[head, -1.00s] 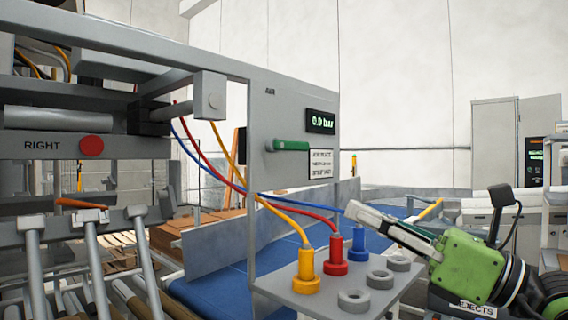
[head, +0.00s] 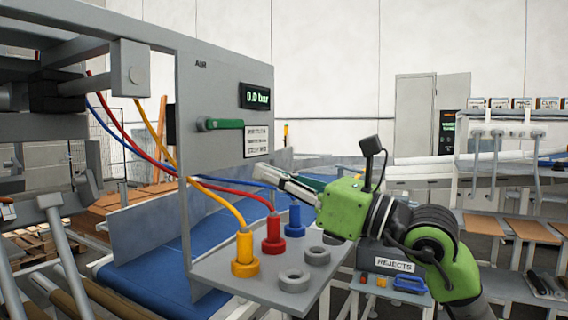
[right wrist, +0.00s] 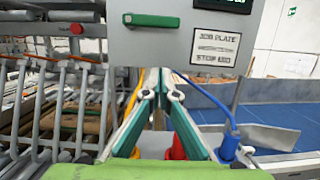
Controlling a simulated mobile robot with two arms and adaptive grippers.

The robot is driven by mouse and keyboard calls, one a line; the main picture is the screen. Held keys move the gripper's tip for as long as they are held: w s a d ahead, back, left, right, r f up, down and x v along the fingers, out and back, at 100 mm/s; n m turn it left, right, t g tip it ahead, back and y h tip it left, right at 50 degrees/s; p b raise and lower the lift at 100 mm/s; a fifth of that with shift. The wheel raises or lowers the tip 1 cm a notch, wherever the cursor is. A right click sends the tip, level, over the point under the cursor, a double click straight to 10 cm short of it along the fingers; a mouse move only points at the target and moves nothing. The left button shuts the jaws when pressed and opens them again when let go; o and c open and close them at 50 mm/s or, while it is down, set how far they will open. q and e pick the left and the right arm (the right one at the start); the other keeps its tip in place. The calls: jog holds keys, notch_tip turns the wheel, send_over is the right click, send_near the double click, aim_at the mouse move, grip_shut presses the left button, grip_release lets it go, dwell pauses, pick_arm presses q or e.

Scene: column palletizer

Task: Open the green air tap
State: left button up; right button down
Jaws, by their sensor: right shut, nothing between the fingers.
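The green air tap (head: 224,124) is a lever lying horizontally on the grey panel (head: 200,75), left of a display (head: 256,96) that reads 0.0 bar. The tap also shows at the top of the right wrist view (right wrist: 152,20). My right gripper (head: 262,172) is below and right of the tap, apart from it, pointing left toward the panel. In the right wrist view its fingertips (right wrist: 158,95) are together with nothing between them, below the tap. My left gripper is in neither view.
Yellow (head: 245,255), red (head: 273,234) and blue (head: 295,220) hose plugs stand on a grey shelf (head: 240,290) below the panel, beside empty sockets (head: 293,280). Their hoses cross in front of the panel. A blue conveyor (head: 150,265) runs behind. A REJECTS box (head: 394,265) stands at right.

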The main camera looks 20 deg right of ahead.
aim_at(226, 124)
jog(key=x, duration=0.1)
jog(key=p+x, duration=0.1)
jog(key=x, duration=0.1)
jog(key=p+x, duration=0.1)
jog(key=shift+a+r, duration=0.1)
jog(key=shift+r, duration=0.2)
jog(key=shift+w+a+r+p, duration=0.2)
jog(key=shift+w+r+p, duration=0.1)
jog(key=shift+r+p, duration=0.15)
jog(key=shift+w+a+r+p, duration=0.15)
jog(key=shift+w+r+p, duration=0.15)
jog(key=shift+r, duration=0.2)
jog(key=shift+s+d+r+p, duration=0.15)
jog(key=shift+r+p, duration=0.15)
jog(key=shift+r, duration=0.15)
jog(key=shift+s+r+p, duration=0.15)
jog(key=shift+r+p, duration=0.1)
jog(key=shift+r, duration=0.15)
jog(key=shift+w, duration=0.15)
jog(key=shift+r+n, duration=0.15)
jog(key=shift+n, duration=0.15)
jog(key=shift+n, duration=0.3)
